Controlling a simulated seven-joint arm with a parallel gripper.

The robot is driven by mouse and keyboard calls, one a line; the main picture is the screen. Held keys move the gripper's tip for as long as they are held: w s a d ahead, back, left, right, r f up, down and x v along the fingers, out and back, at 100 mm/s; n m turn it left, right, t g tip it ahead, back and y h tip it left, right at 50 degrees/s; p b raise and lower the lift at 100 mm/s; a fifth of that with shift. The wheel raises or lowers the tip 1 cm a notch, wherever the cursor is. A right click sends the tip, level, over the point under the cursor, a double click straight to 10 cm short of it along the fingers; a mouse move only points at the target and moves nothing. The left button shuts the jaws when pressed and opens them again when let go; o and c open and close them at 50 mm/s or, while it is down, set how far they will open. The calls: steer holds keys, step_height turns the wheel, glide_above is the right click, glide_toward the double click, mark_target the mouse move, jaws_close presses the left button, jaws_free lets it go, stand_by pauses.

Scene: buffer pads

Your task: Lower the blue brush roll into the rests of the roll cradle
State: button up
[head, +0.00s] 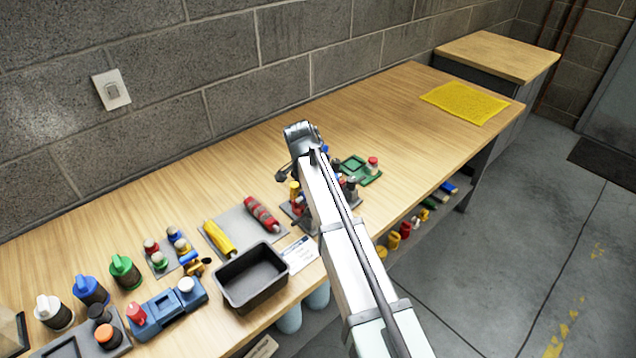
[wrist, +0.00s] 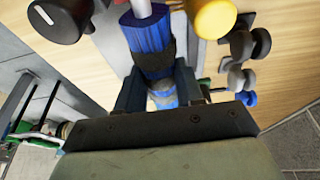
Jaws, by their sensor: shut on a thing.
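The blue brush roll (wrist: 148,35) has a pale shaft end at the top of the wrist view and a dark band around its middle. My gripper (wrist: 158,78) is shut on it, with one dark finger on each side. A grey surface (wrist: 193,52) shows beside and behind the roll. I cannot tell whether the roll touches it. In the head view my arm covers most of the gripper and the roll. A grey stand with yellow and red tops (head: 297,205) is partly hidden by the arm. I cannot tell for sure whether it is the roll cradle.
In the wrist view, a yellow knob (wrist: 214,18) and a black knob (wrist: 60,20) flank the roll closely. In the head view, yellow (head: 219,238) and red (head: 262,213) rolls lie left of my arm, behind a black bin (head: 251,292). The bench's far right is mostly clear.

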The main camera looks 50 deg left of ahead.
steer(key=shift+f, duration=1.1)
stand_by(1.1)
steer(key=o, duration=1.2)
steer(key=v, duration=1.3)
steer(key=shift+r, duration=0.4)
steer(key=shift+s, duration=0.15)
